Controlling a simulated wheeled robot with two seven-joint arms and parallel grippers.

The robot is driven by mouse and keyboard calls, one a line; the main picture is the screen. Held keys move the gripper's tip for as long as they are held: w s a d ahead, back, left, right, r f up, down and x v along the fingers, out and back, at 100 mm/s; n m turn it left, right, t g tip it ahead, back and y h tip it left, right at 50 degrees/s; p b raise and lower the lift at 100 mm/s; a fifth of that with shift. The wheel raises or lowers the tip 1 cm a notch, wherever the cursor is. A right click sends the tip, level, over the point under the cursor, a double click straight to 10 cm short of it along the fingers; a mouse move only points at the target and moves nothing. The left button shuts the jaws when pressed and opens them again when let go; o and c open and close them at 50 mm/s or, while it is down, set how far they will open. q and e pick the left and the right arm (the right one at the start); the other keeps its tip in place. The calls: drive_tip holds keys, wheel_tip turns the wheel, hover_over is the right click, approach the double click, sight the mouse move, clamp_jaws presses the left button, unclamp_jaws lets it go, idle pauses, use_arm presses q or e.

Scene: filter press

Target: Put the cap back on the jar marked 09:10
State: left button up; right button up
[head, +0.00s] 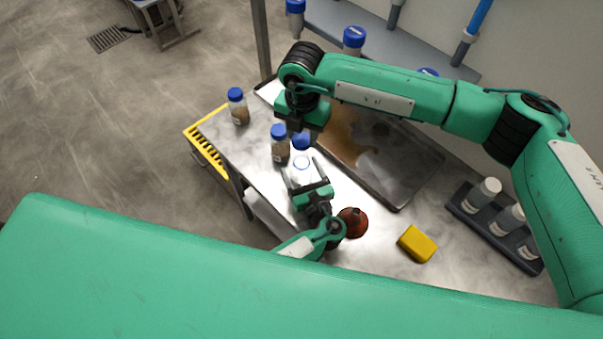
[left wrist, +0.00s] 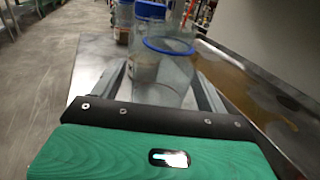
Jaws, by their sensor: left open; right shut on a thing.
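An open clear jar (head: 301,168) with a blue ring at its neck stands on the metal bench. It also shows in the left wrist view (left wrist: 165,72), between the two fingers. My left gripper (head: 306,179) is open, with its fingers on either side of this jar. A blue cap (head: 301,141) is under my right gripper (head: 303,127), which is shut on it, just beyond the open jar in the head view. The right fingertips are mostly hidden by the hand. I cannot read a time on any jar.
A capped jar (head: 280,150) stands close left of the open jar, and another (head: 237,107) is farther left. A wet metal tray (head: 400,185) lies to the right. A dark red funnel-like thing (head: 352,222), a yellow block (head: 417,244) and a bottle rack (head: 477,218) are nearer right.

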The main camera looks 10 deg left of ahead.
use_arm(q)
drive_tip(key=c, duration=1.5)
use_arm(e)
drive_tip(key=shift+f, duration=2.45)
drive_tip(key=shift+f, duration=0.1)
drive_tip(key=shift+f, duration=0.8)
drive_tip(key=shift+f, duration=0.55)
